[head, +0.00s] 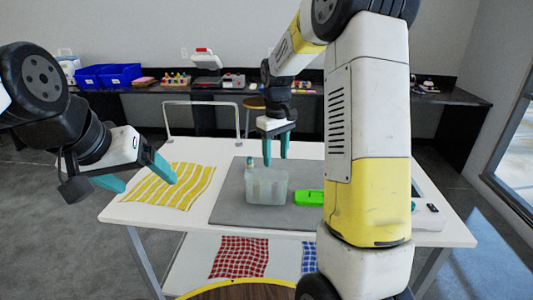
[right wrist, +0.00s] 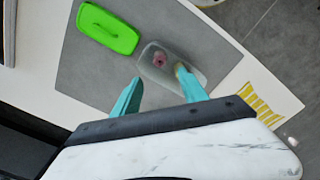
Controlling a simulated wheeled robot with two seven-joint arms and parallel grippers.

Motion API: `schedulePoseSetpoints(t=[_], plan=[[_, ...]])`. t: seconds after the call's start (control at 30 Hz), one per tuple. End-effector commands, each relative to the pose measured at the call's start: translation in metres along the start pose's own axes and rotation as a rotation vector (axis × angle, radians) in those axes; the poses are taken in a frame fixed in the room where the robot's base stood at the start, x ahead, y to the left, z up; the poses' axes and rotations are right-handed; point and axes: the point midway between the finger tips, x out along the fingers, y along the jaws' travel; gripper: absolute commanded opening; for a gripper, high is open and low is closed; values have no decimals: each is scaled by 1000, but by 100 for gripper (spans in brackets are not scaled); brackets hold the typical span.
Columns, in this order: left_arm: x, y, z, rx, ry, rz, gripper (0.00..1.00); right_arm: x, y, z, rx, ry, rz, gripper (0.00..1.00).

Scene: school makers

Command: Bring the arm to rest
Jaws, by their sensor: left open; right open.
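My left gripper (head: 144,174) is open and empty in the head view, left of the table above the yellow-striped cloth's near side. My right gripper (head: 276,148) points down, open, above the translucent container (head: 266,187) on the grey mat (head: 232,203). In the right wrist view the fingers of my right gripper (right wrist: 158,92) are apart, with nothing seen between them. The container (right wrist: 186,72) lies beyond the fingertips there and holds a few small items, hard to make out. A green lid (head: 309,198) lies on the mat beside the container.
A yellow-striped cloth (head: 171,186) lies on the white table (head: 135,212). A metal frame (head: 203,103) stands at the back. Red (head: 238,257) and blue checked cloths lie on a lower shelf. Blue bins (head: 107,76) stand on a dark counter behind. My right arm hides part of the table.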

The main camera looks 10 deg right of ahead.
Motion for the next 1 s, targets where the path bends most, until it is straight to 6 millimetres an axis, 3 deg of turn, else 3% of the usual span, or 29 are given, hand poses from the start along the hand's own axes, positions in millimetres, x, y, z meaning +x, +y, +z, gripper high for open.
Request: schedulePoseSetpoints(t=[0.2, 0.43, 0.53, 0.67, 0.8, 1.0], plan=[[0, 0, 0, 0, 0, 0, 84, -39, 0, -1, 0, 4, 1, 51], [0, 0, 0, 0, 0, 0, 84, -65, -1, 2, 4, 6, 0, 51], [0, 0, 0, 0, 0, 0, 84, -78, -7, 12, 25, 35, 1, 51], [0, 0, 0, 0, 0, 0, 84, -104, -24, 41, 82, 118, 4, 51], [0, 0, 0, 0, 0, 0, 84, -127, -50, 83, 167, 231, 0, 51], [0, 0, 0, 0, 0, 0, 84, -139, -90, 143, 288, 390, -12, 51]])
